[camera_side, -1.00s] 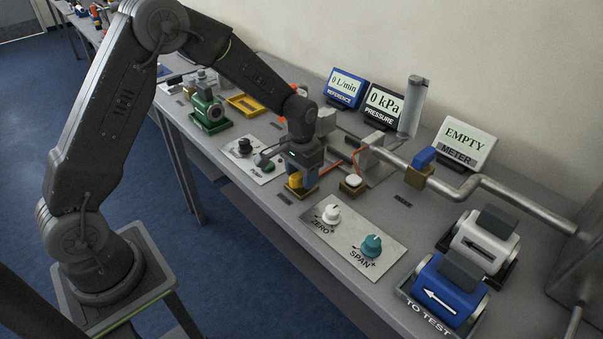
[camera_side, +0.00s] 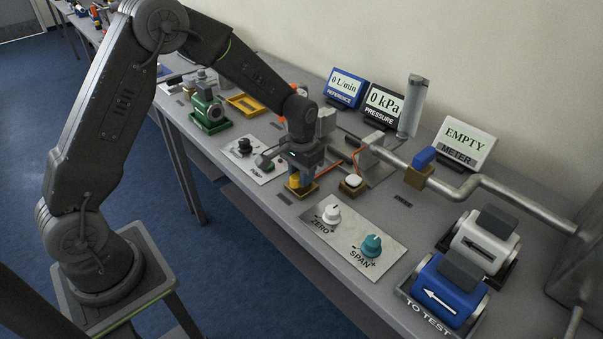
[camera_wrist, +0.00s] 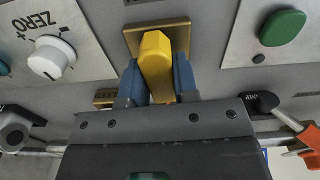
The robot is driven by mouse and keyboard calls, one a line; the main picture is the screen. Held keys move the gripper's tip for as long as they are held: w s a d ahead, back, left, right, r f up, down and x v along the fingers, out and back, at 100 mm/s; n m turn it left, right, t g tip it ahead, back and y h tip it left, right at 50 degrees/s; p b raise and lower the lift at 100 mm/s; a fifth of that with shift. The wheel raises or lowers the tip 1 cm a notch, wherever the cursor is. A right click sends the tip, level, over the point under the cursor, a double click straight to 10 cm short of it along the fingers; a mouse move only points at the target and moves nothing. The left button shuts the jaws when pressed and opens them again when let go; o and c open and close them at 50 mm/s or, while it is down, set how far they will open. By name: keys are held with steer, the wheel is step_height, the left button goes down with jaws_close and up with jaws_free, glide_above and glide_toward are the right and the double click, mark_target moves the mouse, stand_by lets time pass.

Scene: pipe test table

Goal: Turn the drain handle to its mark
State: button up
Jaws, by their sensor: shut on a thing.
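The yellow drain handle (camera_wrist: 157,58) stands on a square brass base (camera_wrist: 133,34) in the wrist view. In the side view the handle (camera_side: 294,181) is partly covered by my gripper, above its brass base (camera_side: 303,193). My gripper (camera_wrist: 157,80) is shut on the handle, with one blue finger on each side of it. In the side view my gripper (camera_side: 301,177) points down over the base. I cannot make out the handle's mark.
The plate with the white ZERO knob (camera_side: 331,214) and teal SPAN knob (camera_side: 371,246) lies to the right. A white button (camera_side: 353,181) and a pipe (camera_side: 393,156) are close behind. The pressure display (camera_side: 383,106) reads 0 kPa; the meter display (camera_side: 465,141) reads EMPTY.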

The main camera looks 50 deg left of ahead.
steer(key=n, duration=0.4)
steer(key=shift+n, duration=0.3)
steer(key=n, duration=0.4)
steer(key=shift+n, duration=0.3)
steer(key=n, duration=0.4)
steer(key=shift+n, duration=2)
steer(key=o, duration=0.9)
step_height(320, 180, up, 14)
steer(key=shift+f, duration=0.1)
